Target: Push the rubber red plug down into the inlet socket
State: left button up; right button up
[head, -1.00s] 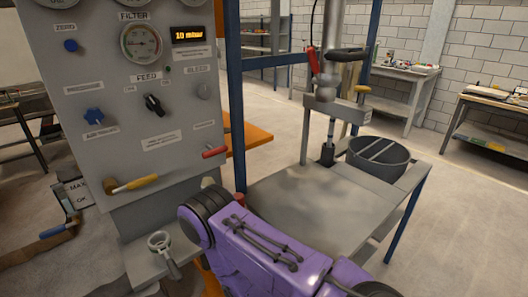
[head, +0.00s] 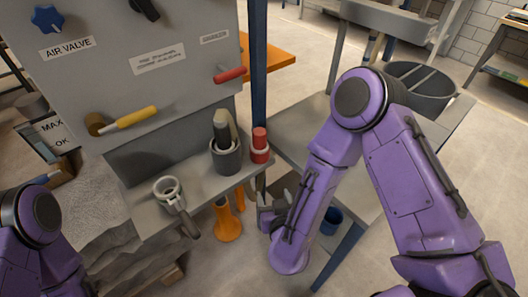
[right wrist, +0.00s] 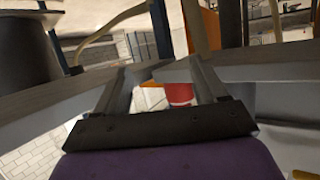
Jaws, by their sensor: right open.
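The red plug (head: 260,137) stands upright at the right end of the grey shelf in the head view. A pale ring and a wider red base (head: 259,156) show below it; I cannot tell how deep the plug sits or whether that base is the inlet socket. My right gripper (head: 268,214) is below the shelf's right end, apart from the plug and partly hidden by its own arm. In the right wrist view, its two fingers (right wrist: 160,88) are spread, with a red thing (right wrist: 180,94) showing between and beyond them. My left arm shows at the left edge; its gripper is out of frame.
A grey cup (head: 226,158) with dark handles stands just left of the plug. A portafilter-like tool (head: 172,197) lies further left on the shelf. A red lever (head: 230,75) sticks out of the panel above. A blue post (head: 258,70) stands behind the plug.

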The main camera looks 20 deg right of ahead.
aim_at(259, 142)
jog(key=w+a+r+m+t+h+b, duration=0.1)
jog(key=w+a+r+t+h+b, duration=0.2)
jog(key=r, duration=0.7)
jog(key=p+x, duration=0.1)
jog(key=x, duration=0.3)
jog(key=r+p+x, duration=0.1)
jog(key=x, duration=0.2)
jog(key=p+x, duration=0.1)
jog(key=x, duration=0.3)
jog(key=shift+w+d+r+p, duration=0.25)
jog(key=shift+w+r+p, duration=0.05)
jog(key=shift+r+p, duration=0.1)
jog(key=shift+a, duration=0.1)
jog(key=shift+c, duration=0.6)
pick_arm(q)
jog(key=shift+d+f, duration=0.1)
jog(key=shift+f, duration=0.45)
pick_arm(e)
jog(key=c, duration=1.1)
